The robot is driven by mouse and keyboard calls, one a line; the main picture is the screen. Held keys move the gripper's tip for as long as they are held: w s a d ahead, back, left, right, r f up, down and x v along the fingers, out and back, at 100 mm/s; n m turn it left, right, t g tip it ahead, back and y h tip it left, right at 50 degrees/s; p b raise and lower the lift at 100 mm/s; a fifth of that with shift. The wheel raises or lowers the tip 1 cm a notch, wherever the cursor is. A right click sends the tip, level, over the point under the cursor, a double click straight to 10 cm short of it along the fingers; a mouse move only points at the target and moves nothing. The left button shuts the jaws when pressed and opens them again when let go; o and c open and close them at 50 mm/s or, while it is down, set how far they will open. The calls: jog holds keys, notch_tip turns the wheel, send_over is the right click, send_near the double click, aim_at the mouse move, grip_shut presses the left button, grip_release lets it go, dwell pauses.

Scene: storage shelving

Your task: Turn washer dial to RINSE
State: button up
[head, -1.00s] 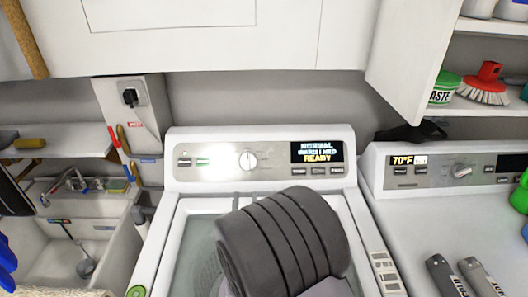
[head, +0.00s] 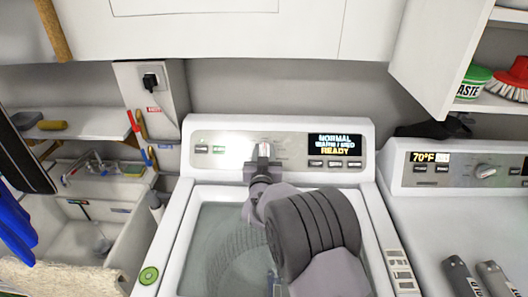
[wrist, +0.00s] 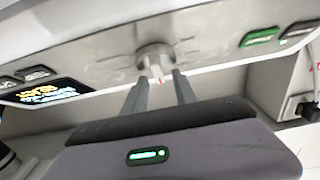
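The washer (head: 190,215) stands in the middle of the head view, with its control panel (head: 290,147) along the back. Its display (head: 334,145) reads NORMAL and READY. The dial (wrist: 155,60) is a round metallic knob with a red mark, seen clearly in the wrist view. In the head view, my gripper (head: 263,155) is in front of the panel and largely hides the dial. In the wrist view, my gripper (wrist: 160,80) has its two fingers apart, reaching toward the dial's lower edge. Whether the fingertips touch the dial I cannot tell.
A second appliance (head: 440,215) with its own knob (head: 485,171) stands at the right. A sink (head: 85,215) is at the left. White cabinets (head: 230,35) hang above the panel. The washer's tub (head: 215,240) lies below my arm.

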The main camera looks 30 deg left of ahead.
grip_shut()
jog(key=shift+n+b, duration=0.3)
